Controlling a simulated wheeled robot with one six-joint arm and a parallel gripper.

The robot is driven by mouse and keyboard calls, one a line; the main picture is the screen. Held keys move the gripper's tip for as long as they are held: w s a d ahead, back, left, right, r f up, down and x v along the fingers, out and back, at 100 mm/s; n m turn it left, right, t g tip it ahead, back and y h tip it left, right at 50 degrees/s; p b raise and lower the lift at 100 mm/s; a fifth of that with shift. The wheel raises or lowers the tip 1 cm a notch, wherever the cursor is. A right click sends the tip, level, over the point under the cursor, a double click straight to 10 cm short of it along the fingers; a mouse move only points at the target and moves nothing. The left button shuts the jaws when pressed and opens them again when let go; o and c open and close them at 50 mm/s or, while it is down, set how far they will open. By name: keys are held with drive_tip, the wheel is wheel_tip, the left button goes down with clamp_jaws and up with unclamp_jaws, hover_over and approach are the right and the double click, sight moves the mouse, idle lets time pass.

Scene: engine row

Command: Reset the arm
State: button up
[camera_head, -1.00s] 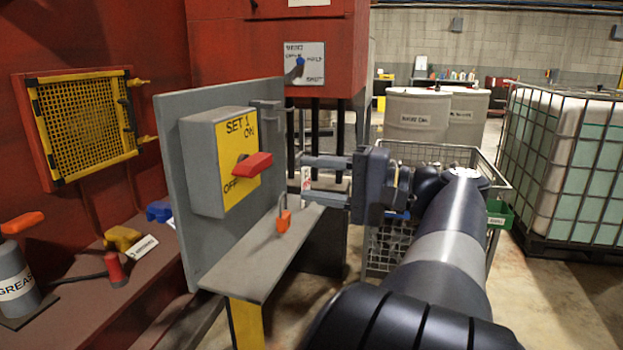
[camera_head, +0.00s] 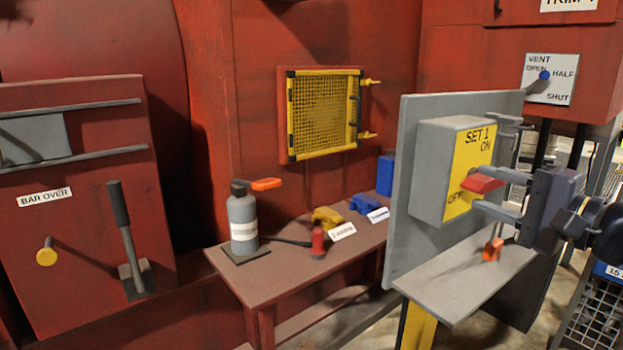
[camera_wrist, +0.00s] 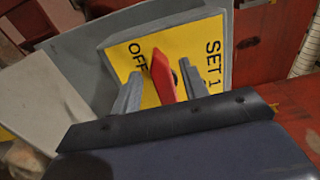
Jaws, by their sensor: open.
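The grey switch box (camera_head: 442,170) has a yellow face marked SET 1, ON and OFF, and is mounted on a grey upright panel (camera_head: 408,150). Its red handle (camera_head: 482,183) sticks out from the face. My gripper (camera_head: 482,190) is open, with its two grey fingers at the handle. In the wrist view the red handle (camera_wrist: 168,78) lies between the fingers of my gripper (camera_wrist: 159,68), pointing toward OFF. I cannot tell whether a finger touches it. An orange padlock-like piece (camera_head: 492,249) sits on the grey shelf (camera_head: 450,285) below.
A brown bench (camera_head: 270,285) to the left holds a grey bottle (camera_head: 242,220), a red piece (camera_head: 318,242) and yellow and blue pieces. A VENT lever plate (camera_head: 550,80) is at the upper right. A BAR OVER panel (camera_head: 75,260) with a lever is at far left.

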drive_tip(key=shift+w+a, duration=0.25)
drive_tip(key=shift+w, duration=0.2)
drive_tip(key=v, duration=1.1)
drive_tip(key=x, duration=1)
drive_tip(key=shift+w+a, duration=0.25)
drive_tip(key=shift+a, duration=0.05)
drive_tip(key=shift+w+r+p, duration=0.2)
drive_tip(key=shift+r+p, duration=0.1)
drive_tip(key=shift+p, duration=0.15)
drive_tip(key=m+p, duration=0.2)
drive_tip(key=p, duration=0.1)
drive_tip(key=shift+r+m, duration=0.35)
drive_tip(key=shift+m, duration=0.05)
drive_tip(key=shift+m+p, duration=0.7)
drive_tip(key=shift+p, duration=0.3)
